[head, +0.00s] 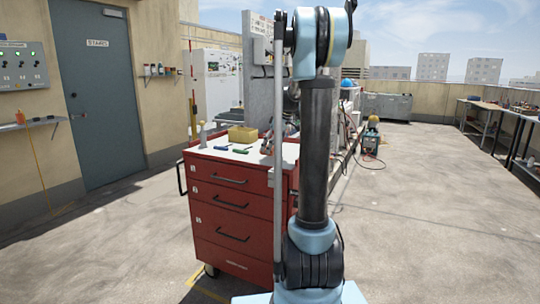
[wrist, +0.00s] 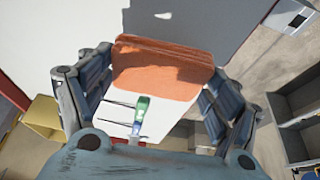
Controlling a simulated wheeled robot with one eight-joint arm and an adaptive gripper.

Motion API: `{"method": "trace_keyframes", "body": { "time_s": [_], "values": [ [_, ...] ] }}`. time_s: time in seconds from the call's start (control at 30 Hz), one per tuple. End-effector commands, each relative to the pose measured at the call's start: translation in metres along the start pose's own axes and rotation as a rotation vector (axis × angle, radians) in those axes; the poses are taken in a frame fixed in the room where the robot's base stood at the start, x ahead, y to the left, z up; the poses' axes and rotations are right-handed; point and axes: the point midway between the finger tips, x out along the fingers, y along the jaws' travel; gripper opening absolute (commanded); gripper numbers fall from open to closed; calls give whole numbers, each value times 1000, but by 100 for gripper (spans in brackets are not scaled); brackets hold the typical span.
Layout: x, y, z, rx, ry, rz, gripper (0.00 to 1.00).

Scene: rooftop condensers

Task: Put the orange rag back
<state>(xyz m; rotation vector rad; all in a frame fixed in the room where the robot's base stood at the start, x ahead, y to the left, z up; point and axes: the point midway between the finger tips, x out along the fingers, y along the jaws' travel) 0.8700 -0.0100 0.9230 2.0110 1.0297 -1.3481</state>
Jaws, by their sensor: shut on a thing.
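The orange rag (wrist: 160,75) is folded and sits between the two fingers of my gripper (wrist: 158,82) in the wrist view. My gripper is shut on it. A green-handled tool (wrist: 142,108) shows below the rag on a white surface. In the head view my arm stands in front of the red tool cart (head: 232,205), and I cannot make out the rag or the gripper's fingers there.
A yellow bin (head: 243,133) stands on the cart's white top, with small hand tools (head: 222,148) in front of it; the bin also shows in the wrist view (wrist: 42,122). A grey door (head: 98,95) is at the left. Workbenches (head: 500,115) line the right wall. The floor at right is open.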

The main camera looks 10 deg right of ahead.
Motion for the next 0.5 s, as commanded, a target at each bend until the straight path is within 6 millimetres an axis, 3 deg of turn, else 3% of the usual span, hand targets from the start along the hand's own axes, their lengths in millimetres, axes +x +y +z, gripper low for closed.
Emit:
{"method": "trace_keyframes", "body": {
  "time_s": [0.2, 0.5],
  "values": [
    [26, 0, 10, -1, 0, 0, 60],
    [27, 0, 11, 0, 0, 0, 60]
  ]
}}
